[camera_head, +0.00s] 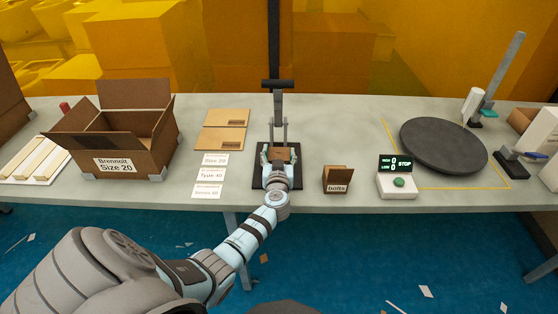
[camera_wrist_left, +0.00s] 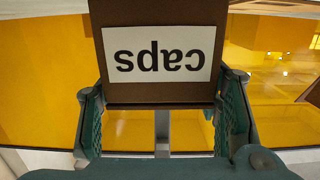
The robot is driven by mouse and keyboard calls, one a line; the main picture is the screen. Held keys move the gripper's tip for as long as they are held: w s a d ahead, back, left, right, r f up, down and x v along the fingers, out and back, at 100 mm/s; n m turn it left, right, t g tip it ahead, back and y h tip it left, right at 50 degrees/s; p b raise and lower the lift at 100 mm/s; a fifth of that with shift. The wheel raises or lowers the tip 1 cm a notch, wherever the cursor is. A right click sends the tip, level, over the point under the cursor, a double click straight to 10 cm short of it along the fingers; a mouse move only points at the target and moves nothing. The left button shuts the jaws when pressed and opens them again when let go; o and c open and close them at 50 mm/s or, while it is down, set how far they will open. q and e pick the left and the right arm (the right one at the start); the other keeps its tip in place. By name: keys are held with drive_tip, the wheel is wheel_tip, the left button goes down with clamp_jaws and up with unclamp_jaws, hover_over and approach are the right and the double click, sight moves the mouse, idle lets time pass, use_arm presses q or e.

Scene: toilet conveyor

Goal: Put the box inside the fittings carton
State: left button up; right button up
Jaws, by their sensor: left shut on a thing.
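My left gripper (camera_head: 279,157) is at the black stand in the middle of the table, shut on a small brown box (camera_head: 280,152). In the left wrist view the box (camera_wrist_left: 205,15) sits between the green fingers and bears a white "caps" label, upside down in the picture. From the head, the gripper hides part of the box, and I cannot tell whether it touches the stand. An open brown carton (camera_head: 153,152) labelled "Brennuit Size 20" stands at the left, flaps spread; its visible interior looks empty. My right gripper is not in view.
A small open "bolts" box (camera_head: 338,180) stands right of the stand (camera_head: 257,180). A counter with a green button (camera_head: 398,182) and a dark round turntable (camera_head: 443,146) are further right. Flat cardboard pieces (camera_head: 221,130) and label cards (camera_head: 209,174) lie between carton and stand.

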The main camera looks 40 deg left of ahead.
use_arm(q)
drive_tip(key=shift+s+f, duration=0.1)
drive_tip(key=shift+s, duration=0.05)
drive_tip(key=o, duration=1.1)
drive_tip(key=shift+o, duration=1.4)
drive_tip(key=shift+f, duration=0.15)
drive_tip(key=v, duration=1.4)
drive_tip(key=shift+s, duration=0.2)
drive_tip(key=shift+f, duration=0.15)
